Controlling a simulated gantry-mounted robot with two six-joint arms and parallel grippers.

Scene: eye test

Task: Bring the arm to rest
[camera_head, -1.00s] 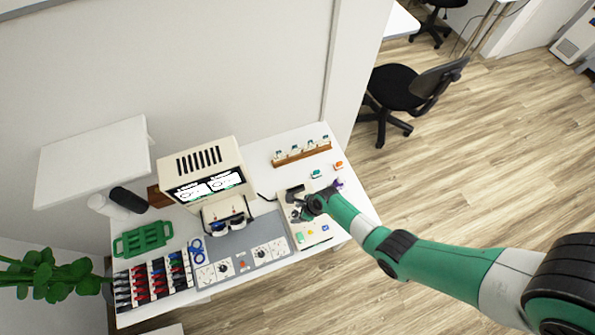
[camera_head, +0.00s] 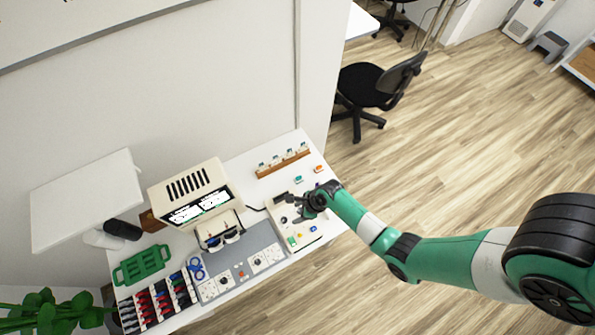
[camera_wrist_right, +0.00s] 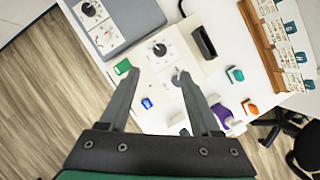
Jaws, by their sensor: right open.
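My right gripper (camera_head: 306,212) is open and empty. In the head view it hangs over the cream control box (camera_head: 311,237) at the right end of the white table. In the right wrist view the gripper (camera_wrist_right: 158,74) has its two fingers spread wide, with nothing between them but the face of the control box (camera_wrist_right: 140,85) and its black knob (camera_wrist_right: 161,49). I cannot tell whether the fingertips touch the box. A green button (camera_wrist_right: 122,67) lies beside the left fingertip and a blue button (camera_wrist_right: 147,103) shows between the fingers. My left gripper is not in view.
A cream machine with lit screens (camera_head: 192,186) and a grey dial panel (camera_head: 239,262) stand left of the box. A wooden rack of cards (camera_head: 284,165) lies behind. Small teal (camera_wrist_right: 235,74), orange (camera_wrist_right: 250,108) and purple (camera_wrist_right: 222,112) pieces lie nearby. Open floor is on the right.

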